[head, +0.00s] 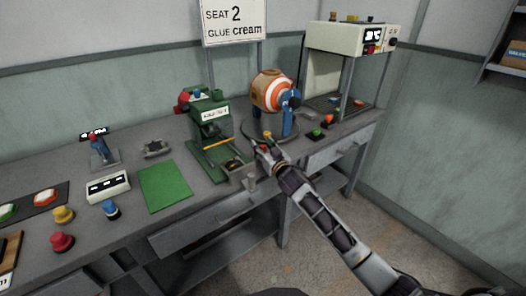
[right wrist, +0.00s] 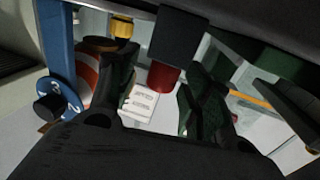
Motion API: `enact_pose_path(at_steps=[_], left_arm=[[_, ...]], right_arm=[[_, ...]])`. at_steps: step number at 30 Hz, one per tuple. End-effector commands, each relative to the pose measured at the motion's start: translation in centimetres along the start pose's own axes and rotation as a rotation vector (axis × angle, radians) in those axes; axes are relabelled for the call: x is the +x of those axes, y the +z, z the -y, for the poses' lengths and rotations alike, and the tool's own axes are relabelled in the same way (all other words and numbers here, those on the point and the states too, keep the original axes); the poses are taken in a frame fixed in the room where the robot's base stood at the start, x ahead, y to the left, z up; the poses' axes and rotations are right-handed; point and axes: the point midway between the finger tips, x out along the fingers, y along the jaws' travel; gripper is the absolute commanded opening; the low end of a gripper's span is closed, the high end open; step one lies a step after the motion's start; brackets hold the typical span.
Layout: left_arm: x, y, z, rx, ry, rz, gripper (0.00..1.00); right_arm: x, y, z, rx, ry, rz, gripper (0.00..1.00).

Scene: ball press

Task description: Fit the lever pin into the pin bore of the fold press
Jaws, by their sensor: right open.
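The green press (head: 208,122), which I take for the fold press, stands on the bench left of my right gripper, with a white label and a red knob at its upper left. Its pin bore cannot be made out. My right gripper (head: 264,151) is open over the bench's front part, right of the press. In the right wrist view, a red cylinder (right wrist: 162,78) under a black block shows between its open fingers (right wrist: 160,95). I cannot tell whether this is the lever pin, or whether anything touches it. A thin orange rod (right wrist: 250,100) lies to its right. My left gripper is out of view.
An orange-and-white striped ball (head: 271,90) sits in a blue holder on a round base behind my right gripper. A cream machine (head: 345,38) stands at back right. A green mat (head: 165,186) lies bare at left.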

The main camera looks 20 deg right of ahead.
Motion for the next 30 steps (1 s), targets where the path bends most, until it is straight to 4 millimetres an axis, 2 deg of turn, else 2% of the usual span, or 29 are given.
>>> enact_pose_path(at_steps=[12,24,30], left_arm=[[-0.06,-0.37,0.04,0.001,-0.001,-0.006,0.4],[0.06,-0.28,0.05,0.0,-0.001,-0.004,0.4],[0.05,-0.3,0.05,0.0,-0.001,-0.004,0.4]], right_arm=[[-0.02,0.02,0.02,0.0,0.0,0.0,0.49],[-0.02,0.03,0.01,0.0,0.0,0.0,0.0],[-0.02,-0.01,0.01,0.0,0.0,0.0,0.0]])
